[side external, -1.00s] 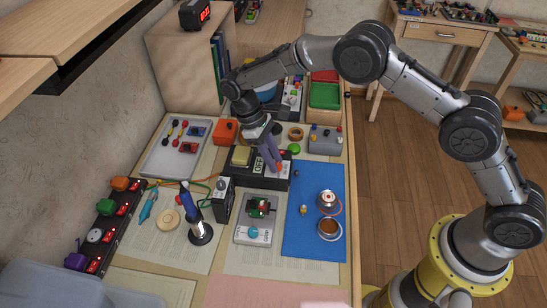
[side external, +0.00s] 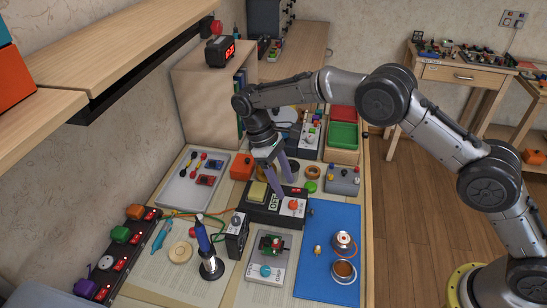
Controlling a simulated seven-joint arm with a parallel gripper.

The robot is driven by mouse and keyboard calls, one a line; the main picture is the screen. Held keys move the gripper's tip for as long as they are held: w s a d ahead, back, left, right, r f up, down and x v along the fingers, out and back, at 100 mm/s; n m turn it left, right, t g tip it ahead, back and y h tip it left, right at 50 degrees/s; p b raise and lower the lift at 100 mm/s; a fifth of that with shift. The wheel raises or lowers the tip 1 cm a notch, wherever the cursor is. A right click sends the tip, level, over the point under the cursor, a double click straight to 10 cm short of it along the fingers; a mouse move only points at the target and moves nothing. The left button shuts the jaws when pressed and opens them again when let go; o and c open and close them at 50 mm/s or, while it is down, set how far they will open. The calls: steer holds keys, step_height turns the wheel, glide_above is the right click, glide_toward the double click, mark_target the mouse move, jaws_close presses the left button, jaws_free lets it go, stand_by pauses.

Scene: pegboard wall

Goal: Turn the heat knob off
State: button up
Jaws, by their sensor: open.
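A red-orange knob (side external: 293,205) sits on the right part of a black device (side external: 262,216). The device also carries a yellow block (side external: 257,191) and a white label reading "OFF" (side external: 274,202). I cannot read any marking at the knob, so its setting is unclear. My gripper (side external: 286,183) points down over the back of the device. Its two purple fingers are apart, with nothing visible between them. One fingertip is close behind the knob in the picture; I cannot tell whether it touches. The knob's top shows uncovered.
A green disc (side external: 310,187) and a grey button box (side external: 343,180) stand to the right. A blue mat (side external: 327,270) lies in front right. A small box with a blue-green knob (side external: 265,270) and a blue pen-like tool on a stand (side external: 204,238) are in front.

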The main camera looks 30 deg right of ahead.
steer(key=v, duration=0.8)
steer(key=shift+a+r, duration=0.15)
steer(key=shift+r, duration=0.2)
steer(key=shift+w, duration=0.1)
